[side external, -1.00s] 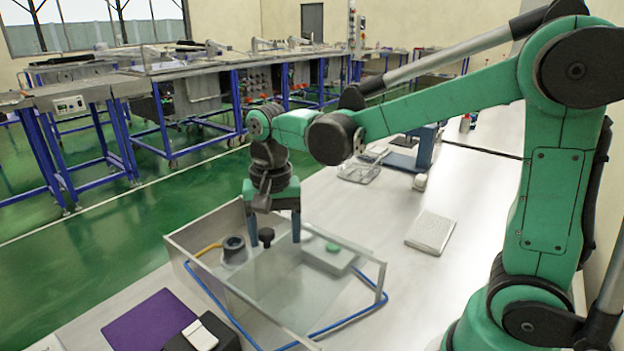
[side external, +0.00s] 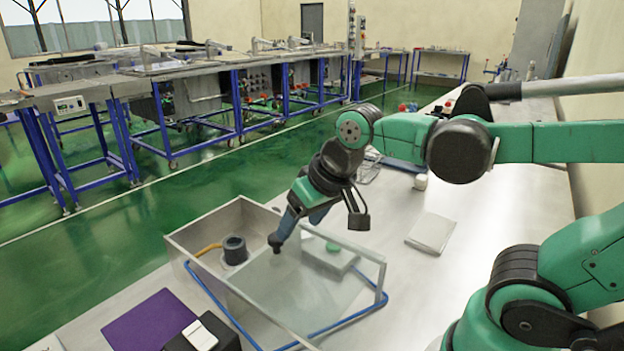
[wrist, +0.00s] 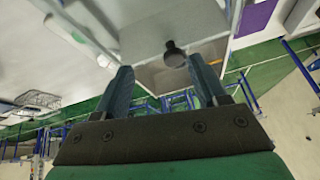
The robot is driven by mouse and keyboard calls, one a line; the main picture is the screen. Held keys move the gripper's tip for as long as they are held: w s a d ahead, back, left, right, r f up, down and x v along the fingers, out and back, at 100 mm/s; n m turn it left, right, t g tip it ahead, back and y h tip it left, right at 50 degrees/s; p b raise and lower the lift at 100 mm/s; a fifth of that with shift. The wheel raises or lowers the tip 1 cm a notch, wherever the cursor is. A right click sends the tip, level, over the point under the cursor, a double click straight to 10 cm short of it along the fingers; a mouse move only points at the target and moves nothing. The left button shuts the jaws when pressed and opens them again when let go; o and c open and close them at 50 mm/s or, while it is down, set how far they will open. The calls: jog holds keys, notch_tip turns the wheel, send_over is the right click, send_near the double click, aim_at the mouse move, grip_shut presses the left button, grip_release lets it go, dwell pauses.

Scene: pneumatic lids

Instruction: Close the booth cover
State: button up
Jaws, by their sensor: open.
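The booth is an open-topped box with pale walls (side external: 205,222) on the white table. A clear cover pane (side external: 290,285) with a black knob (side external: 275,242) shows at it; its exact angle is hard to tell. The knob also shows in the wrist view (wrist: 174,54), beyond the fingertips and toward the right finger. My gripper (side external: 293,228) is open and tilted, its blue fingers pointing down and left toward the knob. In the wrist view the fingers (wrist: 160,75) are apart with nothing between them. Whether a finger touches the knob cannot be told.
A dark cylinder (side external: 234,250) and a block with a green top (side external: 333,250) show in the booth. A blue tube (side external: 345,318) runs along its front. A purple mat (side external: 150,320) lies at front left, a pale notebook (side external: 431,232) at right. The table between booth and notebook is clear.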

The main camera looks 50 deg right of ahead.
jog(key=shift+s+d+f+n+t, duration=0.15)
jog(key=shift+s+f+n+t, duration=0.35)
jog(key=shift+n+t, duration=0.3)
jog(key=shift+n, duration=0.4)
jog(key=shift+w+r+n+g, duration=0.5)
jog(key=shift+w+r+n, duration=0.55)
jog(key=shift+w, duration=0.2)
jog(key=w+r+n+g, duration=0.3)
jog(key=w+n, duration=0.2)
jog(key=w, duration=0.2)
jog(key=n+g, duration=0.3)
jog(key=n, duration=0.3)
send_near(234, 244)
jog(key=f, duration=0.6)
jog(key=s+f, duration=0.1)
jog(key=f, duration=0.2)
jog(key=shift+s+a, duration=0.1)
jog(key=shift+a, duration=0.3)
notch_tip(234, 244, up, 21)
jog(key=s+d+f+m, duration=0.1)
jog(key=s+d+m, duration=1.2)
jog(key=s+d, duration=0.4)
jog(key=d, duration=0.3)
jog(key=shift+m, duration=0.35)
jog(key=shift+s, duration=0.1)
